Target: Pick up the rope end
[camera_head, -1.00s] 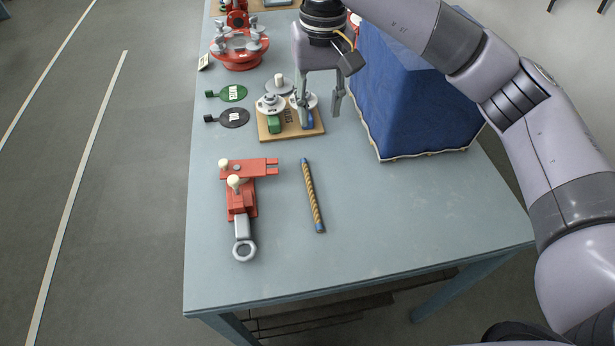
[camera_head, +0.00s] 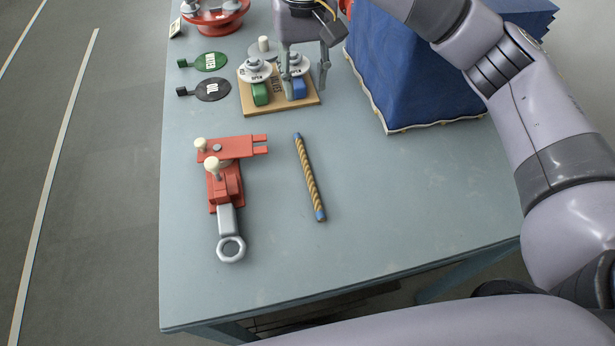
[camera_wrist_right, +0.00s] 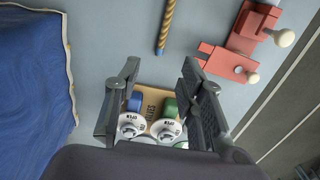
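The rope end (camera_head: 310,177) is a short tan twisted rope with blue bands at both ends. It lies flat on the blue-grey table, right of the red clamp-like tool. Its near-side length also shows at the top of the right wrist view (camera_wrist_right: 166,27). My right gripper (camera_head: 306,92) is open and empty, above the valve board and farther back on the table than the rope. In the right wrist view its two fingers (camera_wrist_right: 160,78) are spread, with the board visible between and below them. My left gripper is not in view.
The valve board (camera_head: 281,106) has a green and a blue valve. The red tool (camera_head: 226,185) with a metal ring lies left of the rope. A blue-draped block (camera_head: 415,75) stands right. Two round tags (camera_head: 212,89) lie left. The table's front right is clear.

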